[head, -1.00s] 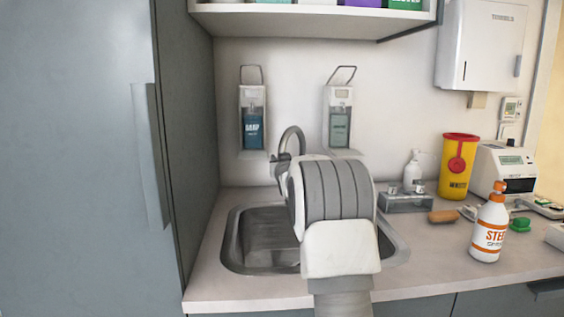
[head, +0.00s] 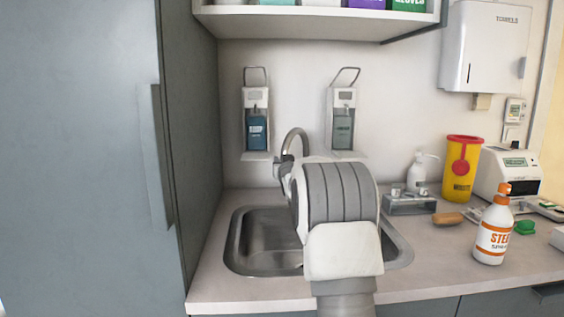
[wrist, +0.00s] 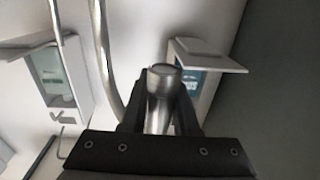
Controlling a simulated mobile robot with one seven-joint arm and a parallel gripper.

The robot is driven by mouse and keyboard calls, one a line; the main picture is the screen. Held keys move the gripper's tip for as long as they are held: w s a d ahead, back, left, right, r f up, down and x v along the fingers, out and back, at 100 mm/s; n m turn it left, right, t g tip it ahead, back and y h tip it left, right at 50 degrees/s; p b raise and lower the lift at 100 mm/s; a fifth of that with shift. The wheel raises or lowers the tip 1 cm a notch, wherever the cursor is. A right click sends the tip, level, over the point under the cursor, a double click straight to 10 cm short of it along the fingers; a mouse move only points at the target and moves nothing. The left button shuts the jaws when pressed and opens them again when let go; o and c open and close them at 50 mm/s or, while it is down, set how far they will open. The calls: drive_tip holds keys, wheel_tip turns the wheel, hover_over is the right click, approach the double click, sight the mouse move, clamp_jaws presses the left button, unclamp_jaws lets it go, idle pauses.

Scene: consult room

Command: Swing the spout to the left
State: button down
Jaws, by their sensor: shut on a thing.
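The spout (head: 295,134) is a curved grey metal tube that rises behind my arm at the back of the sink (head: 262,232). In the wrist view its round metal end (wrist: 163,76) sits between the two dark fingers of my gripper (wrist: 160,108). My gripper is shut on the spout end. In the head view my arm's white and grey wrist covers most of my gripper and the spout's base.
Two wall dispensers (head: 257,125) (head: 342,125) hang behind the spout. A tall grey cabinet (head: 189,140) stands close on the left.

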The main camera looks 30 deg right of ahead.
drive_tip(key=shift+s+d+r, duration=0.2)
drive_tip(key=shift+d+r, duration=0.05)
drive_tip(key=shift+d, duration=0.2)
drive_tip(key=c, duration=0.8)
unclamp_jaws()
drive_tip(key=shift+d+f, duration=0.1)
drive_tip(key=shift+o, duration=0.6)
drive_tip(key=shift+w+a+f, duration=0.1)
drive_tip(key=shift+a, duration=0.1)
drive_tip(key=v, duration=1.7)
drive_tip(key=shift+s+p, duration=0.2)
drive_tip(key=shift+p, duration=0.2)
drive_tip(key=shift+a, duration=0.1)
